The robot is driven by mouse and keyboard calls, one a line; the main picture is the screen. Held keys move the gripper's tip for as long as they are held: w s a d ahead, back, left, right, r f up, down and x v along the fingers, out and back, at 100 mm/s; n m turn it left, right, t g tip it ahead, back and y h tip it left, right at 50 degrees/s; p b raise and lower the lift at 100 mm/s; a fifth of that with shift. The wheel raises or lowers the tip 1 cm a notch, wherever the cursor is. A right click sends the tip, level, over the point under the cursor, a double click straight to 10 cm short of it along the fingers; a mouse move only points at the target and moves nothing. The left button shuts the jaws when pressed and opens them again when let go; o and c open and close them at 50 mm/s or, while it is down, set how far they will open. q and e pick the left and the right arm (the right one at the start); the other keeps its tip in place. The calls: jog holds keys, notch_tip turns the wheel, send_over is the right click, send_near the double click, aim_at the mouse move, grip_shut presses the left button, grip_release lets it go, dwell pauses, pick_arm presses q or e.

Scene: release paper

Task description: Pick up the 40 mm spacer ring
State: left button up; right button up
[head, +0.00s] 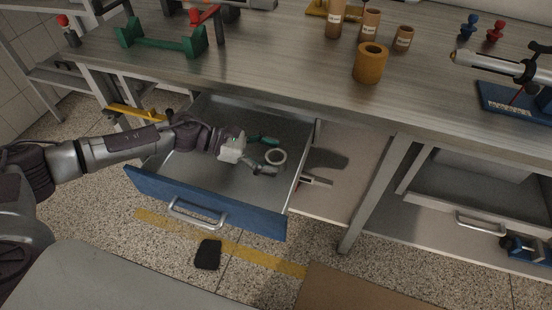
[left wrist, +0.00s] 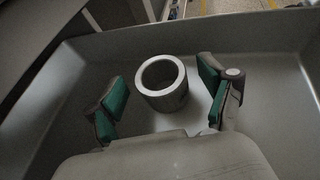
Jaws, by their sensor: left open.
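A pale grey ring (head: 276,156) is in the open blue-fronted drawer, near its right wall. In the left wrist view the ring (left wrist: 162,82) is a short, thick-walled cylinder standing on the drawer floor, its round opening facing up. My left gripper (head: 264,155) is inside the drawer, close to the ring. In the left wrist view its green-padded fingers (left wrist: 165,103) are spread wide, one to each side of the ring, with gaps on both sides. Nothing is held. My right gripper is not in view.
The drawer (head: 210,204) is pulled out below a grey workbench (head: 270,75), and its walls stand close around my left gripper. On the bench are a green stand (head: 160,42), an orange cylinder (head: 370,64) and several brown cylinders. A black object (head: 208,254) lies on the floor.

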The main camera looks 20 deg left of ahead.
pick_arm(q)
jog(key=shift+w+d+f, duration=0.2)
jog(key=shift+d+f, duration=0.05)
jog(key=shift+d, duration=0.4)
jog(key=c, duration=1.3)
